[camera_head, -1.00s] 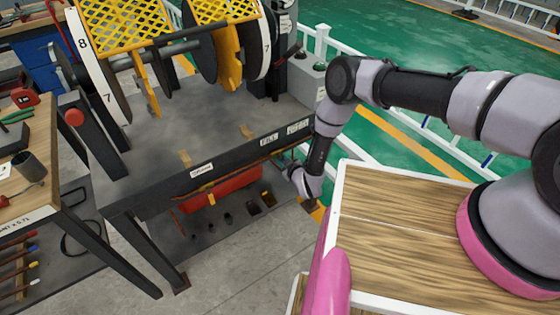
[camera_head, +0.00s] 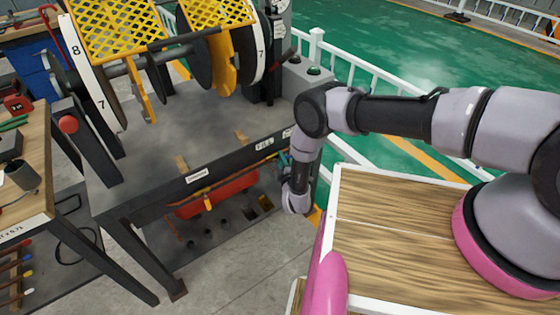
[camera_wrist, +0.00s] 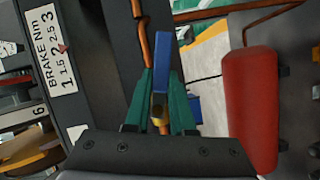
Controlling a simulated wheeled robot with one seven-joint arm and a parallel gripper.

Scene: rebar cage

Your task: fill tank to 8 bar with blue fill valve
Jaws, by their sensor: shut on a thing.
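A blue lever (camera_wrist: 161,62), which looks like the blue fill valve's handle, stands upright between the green fingers of my gripper (camera_wrist: 163,95) in the wrist view. A brass-coloured fitting (camera_wrist: 160,116) shows just below the lever, between the fingers. My gripper is shut on the blue lever. The red tank (camera_head: 216,194) lies under the bench edge in the head view, and is to the right of the gripper in the wrist view (camera_wrist: 250,105). In the head view my wrist hides most of the gripper and the valve. No pressure reading is legible.
A copper pipe (camera_wrist: 142,35) runs close beside the fingers. The dark bench beam carries a FILL label (camera_head: 264,144) and, in the wrist view, a BRAKE Nm scale (camera_wrist: 55,50). A wooden table (camera_head: 27,185) stands at the left and a white railing (camera_head: 350,65) behind.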

